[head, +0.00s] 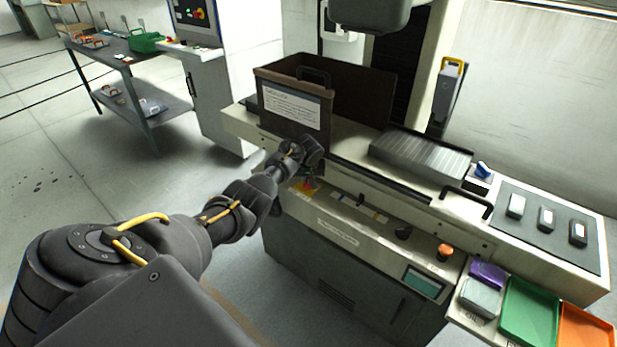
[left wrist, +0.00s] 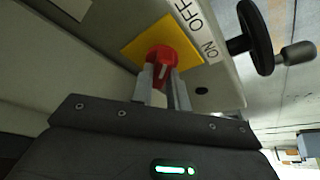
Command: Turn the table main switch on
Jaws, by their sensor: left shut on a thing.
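The main switch, a red rotary knob (left wrist: 166,66) on a yellow plate (left wrist: 135,48), fills the middle of the left wrist view. A white label (left wrist: 190,22) beside it reads OFF and ON. The knob has a pale mark, but I cannot tell which word it points to. My left gripper (left wrist: 163,80) has one finger on each side of the knob and is shut on it. In the head view, my left gripper (head: 305,171) reaches the front panel, and a bit of the red switch (head: 309,184) shows below it. My right gripper is not in view.
A black handwheel (left wrist: 250,40) with a crank handle stands close to the switch. A brown guard box (head: 292,107) rises behind my gripper. A black knob (head: 403,232) and an orange knob (head: 445,251) sit further right on the panel.

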